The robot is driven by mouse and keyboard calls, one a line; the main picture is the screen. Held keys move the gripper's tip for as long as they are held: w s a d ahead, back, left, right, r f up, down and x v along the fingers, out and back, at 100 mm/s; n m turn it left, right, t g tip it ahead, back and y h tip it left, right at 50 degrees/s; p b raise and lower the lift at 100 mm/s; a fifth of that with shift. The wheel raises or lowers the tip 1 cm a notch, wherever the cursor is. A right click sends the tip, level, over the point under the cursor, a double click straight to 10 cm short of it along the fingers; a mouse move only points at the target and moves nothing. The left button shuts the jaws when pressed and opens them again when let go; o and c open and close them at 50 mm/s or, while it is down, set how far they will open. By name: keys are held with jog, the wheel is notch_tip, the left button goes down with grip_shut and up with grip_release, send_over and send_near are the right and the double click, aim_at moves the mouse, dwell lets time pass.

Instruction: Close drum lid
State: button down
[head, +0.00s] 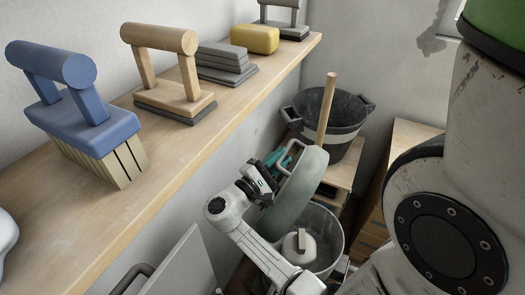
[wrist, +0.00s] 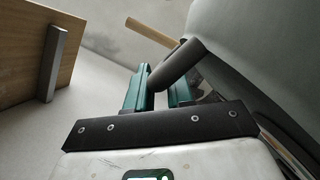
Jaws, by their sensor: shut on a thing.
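The drum lid (head: 297,190) is a grey-green disc standing steeply on edge above the grey drum (head: 335,226). It also fills the upper right of the wrist view (wrist: 262,48). My gripper (head: 281,157), with teal fingers, is at the lid's upper left. In the wrist view my gripper (wrist: 160,88) has its fingers on either side of the lid's dark bar handle (wrist: 177,64) and is shut on it. The drum's mouth is partly uncovered below the lid. A pale block-like thing (head: 298,246) with an upright tab shows in the drum; the lid and my arm hide part of the drum.
A wooden shelf (head: 180,148) along the left wall holds a blue brush (head: 82,118), a wooden-handled float (head: 170,95), grey slabs (head: 224,65) and a yellow sponge (head: 255,38). A black bucket (head: 345,140) and wooden stick (head: 326,108) stand behind the lid. A drawer cabinet (head: 372,215) is right.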

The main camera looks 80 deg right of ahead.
jog(key=s+a+f+m+y+b, duration=0.1)
jog(key=s+a+f+m+b, duration=0.1)
jog(key=s+f+m+b, duration=0.2)
jog(key=s+a+f+m+t+y+b, duration=0.1)
jog(key=s+f+m+b, duration=0.4)
jog(key=s+f, duration=0.5)
jog(key=s+a+y+b, duration=0.1)
jog(key=s, duration=0.4)
jog(key=shift+s+a+f+m, duration=0.15)
jog(key=shift+s+a+m, duration=0.1)
jog(key=shift+a+m, duration=0.1)
jog(key=c, duration=1.1)
grip_release()
jog(key=shift+w+a, duration=0.1)
jog(key=b+v, duration=0.1)
jog(key=v, duration=0.9)
jog(key=shift+w+a+r, duration=0.2)
jog(key=shift+r, duration=0.05)
jog(key=shift+c, duration=0.4)
